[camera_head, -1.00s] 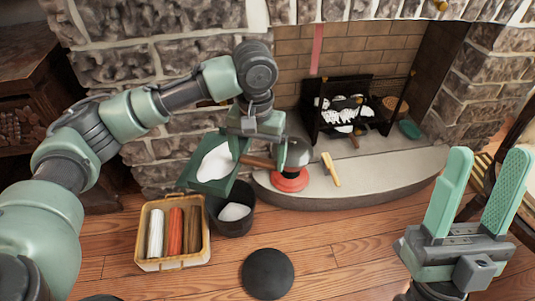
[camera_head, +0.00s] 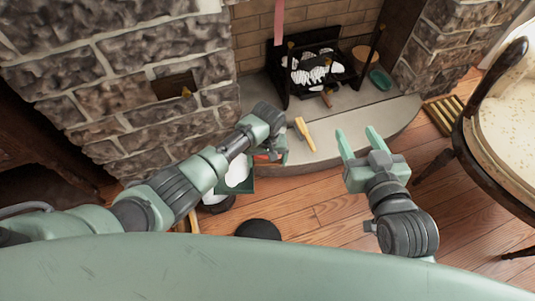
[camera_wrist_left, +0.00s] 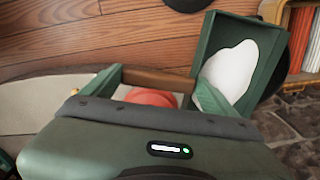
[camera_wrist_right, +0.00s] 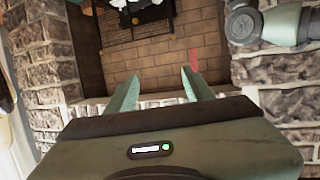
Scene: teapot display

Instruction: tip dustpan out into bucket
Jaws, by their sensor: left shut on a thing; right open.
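The green dustpan (camera_head: 247,187) holds a white heap (camera_head: 238,172). In the left wrist view the dustpan (camera_wrist_left: 265,80) still carries the white heap (camera_wrist_left: 229,70), and its brown handle (camera_wrist_left: 158,80) runs between my fingers. My left gripper (camera_wrist_left: 165,92) is shut on that handle. My right gripper (camera_head: 358,143) is open and empty, in front of the hearth.
A brush with a yellow handle (camera_head: 304,134) lies on the stone hearth (camera_head: 360,110). A black disc (camera_head: 258,229) lies on the floor. A grate (camera_head: 320,70) stands behind; a chair (camera_head: 505,130) stands right.

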